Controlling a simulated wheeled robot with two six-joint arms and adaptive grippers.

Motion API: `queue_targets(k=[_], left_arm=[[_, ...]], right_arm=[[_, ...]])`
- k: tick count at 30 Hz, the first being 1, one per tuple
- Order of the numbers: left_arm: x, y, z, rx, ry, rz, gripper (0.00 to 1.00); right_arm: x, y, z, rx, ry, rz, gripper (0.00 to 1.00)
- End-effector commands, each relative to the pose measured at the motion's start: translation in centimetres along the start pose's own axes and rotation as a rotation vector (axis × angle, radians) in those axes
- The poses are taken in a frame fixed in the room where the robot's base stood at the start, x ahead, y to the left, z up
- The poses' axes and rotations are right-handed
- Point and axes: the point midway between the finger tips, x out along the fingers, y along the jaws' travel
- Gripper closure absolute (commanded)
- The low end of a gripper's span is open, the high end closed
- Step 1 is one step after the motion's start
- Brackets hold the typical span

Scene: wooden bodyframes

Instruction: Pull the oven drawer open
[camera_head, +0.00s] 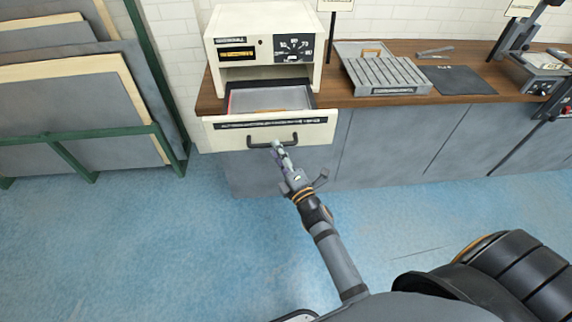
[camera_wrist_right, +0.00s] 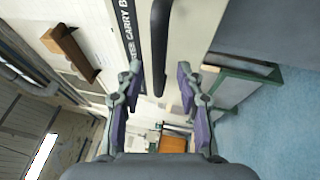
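The cream oven (camera_head: 262,45) stands on the wooden counter in the head view. Its drawer (camera_head: 215,133) sticks out below, with a grey tray surface visible inside. The drawer front bears a dark label strip and a dark bar handle (camera_head: 259,143). My right gripper (camera_head: 278,148) is at the handle's middle. In the right wrist view, the handle (camera_wrist_right: 159,45) runs between the fingertips of my right gripper (camera_wrist_right: 160,70). The fingers are apart, with visible gaps on both sides of the bar. My left gripper is not in view.
A ribbed grey tray (camera_head: 385,75) and a dark mat (camera_head: 458,80) lie on the counter (camera_head: 425,50) to the right. A green-framed rack (camera_head: 88,140) with panels stands at the left. The blue floor (camera_head: 150,240) in front is clear.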

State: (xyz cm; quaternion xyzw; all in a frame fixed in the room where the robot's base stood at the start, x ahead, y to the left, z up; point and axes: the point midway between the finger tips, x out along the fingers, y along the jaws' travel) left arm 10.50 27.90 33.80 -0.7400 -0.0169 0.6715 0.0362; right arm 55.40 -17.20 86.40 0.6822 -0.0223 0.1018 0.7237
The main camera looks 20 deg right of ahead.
Motion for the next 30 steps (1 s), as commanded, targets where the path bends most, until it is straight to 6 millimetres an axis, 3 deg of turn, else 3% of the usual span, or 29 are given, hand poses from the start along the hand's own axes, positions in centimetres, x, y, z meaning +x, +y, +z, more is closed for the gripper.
queue_targets(k=[6, 12, 30], left_arm=[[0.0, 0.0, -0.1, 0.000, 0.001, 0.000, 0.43], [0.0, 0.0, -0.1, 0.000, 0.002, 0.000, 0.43], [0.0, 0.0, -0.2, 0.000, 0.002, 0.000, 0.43]], right_arm=[[-5.5, -0.1, 0.0, -0.001, 0.001, -0.004, 0.63], [-8.3, -0.1, 0.0, 0.000, 0.000, -0.002, 0.63], [-8.7, -0.2, 0.0, 0.003, 0.000, -0.005, 0.63]])
